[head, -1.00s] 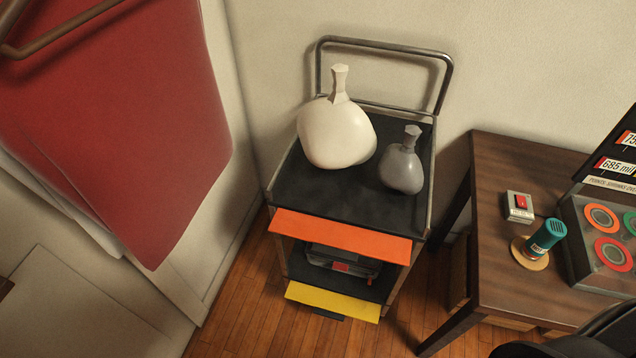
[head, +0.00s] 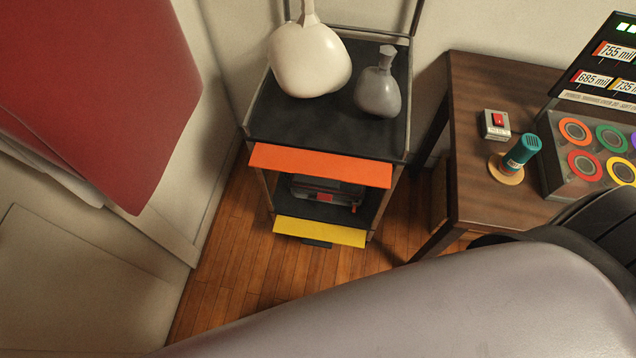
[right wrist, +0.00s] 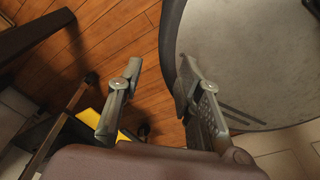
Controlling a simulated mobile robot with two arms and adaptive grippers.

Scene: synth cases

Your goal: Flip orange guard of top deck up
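The orange guard (head: 320,165) is a flat panel along the front edge of the cart's black top deck (head: 300,127) in the head view. It sticks out over the front, sloping down a little. A yellow guard (head: 320,232) sits on the lower deck's front edge. My right gripper (right wrist: 158,75) shows in the right wrist view, its two fingers apart with nothing between them, above the wooden floor. Part of the yellow guard (right wrist: 92,117) shows beyond its left finger. The orange guard is not recognisable there. My left gripper is not in view.
A white vase (head: 310,60) and a grey vase (head: 379,88) stand on the top deck. A dark case (head: 325,192) lies on the lower deck. A wooden table (head: 480,100) stands right; red cloth (head: 90,90) hangs left. My arm crosses the bottom of the head view.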

